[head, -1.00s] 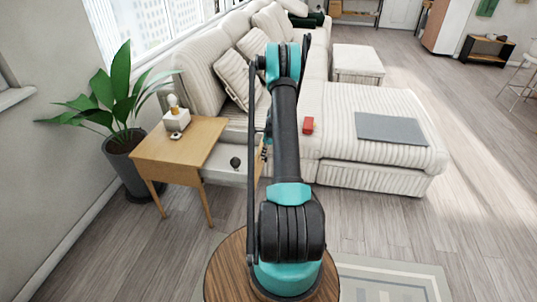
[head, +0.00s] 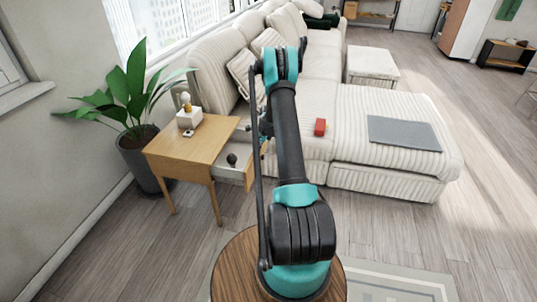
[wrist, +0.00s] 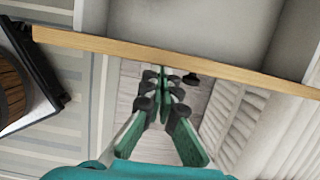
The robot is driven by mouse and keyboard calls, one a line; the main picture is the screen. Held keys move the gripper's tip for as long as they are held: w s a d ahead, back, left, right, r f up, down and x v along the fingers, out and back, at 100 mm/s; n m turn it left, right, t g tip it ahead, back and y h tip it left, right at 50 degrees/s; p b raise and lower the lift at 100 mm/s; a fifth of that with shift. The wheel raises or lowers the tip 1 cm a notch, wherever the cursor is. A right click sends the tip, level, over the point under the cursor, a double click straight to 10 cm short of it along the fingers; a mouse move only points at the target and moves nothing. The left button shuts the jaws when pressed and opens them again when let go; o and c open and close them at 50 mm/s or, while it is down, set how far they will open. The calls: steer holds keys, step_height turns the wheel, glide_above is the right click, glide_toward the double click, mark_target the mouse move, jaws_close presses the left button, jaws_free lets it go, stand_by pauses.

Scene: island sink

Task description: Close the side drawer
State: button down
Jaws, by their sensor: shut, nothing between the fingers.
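The light wood side table (head: 178,147) stands left of the sofa. Its side drawer (head: 229,174) is partly pulled out toward my arm, with a grey inside and a wooden front. A small dark round object (head: 232,160) lies in it. In the wrist view the drawer's front (wrist: 110,46) crosses the top as a wooden edge, with a dark knob (wrist: 190,78) on its near side. My gripper (wrist: 160,78) is shut and empty, its tips close to the front, left of the knob. Contact is unclear. My arm mostly hides the gripper in the head view.
A white and gold ornament (head: 188,115) stands on the table. A potted plant (head: 140,158) is behind it. Floor in front is clear.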

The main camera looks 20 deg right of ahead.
steer(key=w+a, duration=0.2)
steer(key=a, duration=0.2)
steer(key=w+a, duration=0.3)
steer(key=a, duration=0.1)
steer(key=w+a, duration=0.3)
steer(key=a, duration=0.1)
steer(key=shift+w, duration=0.1)
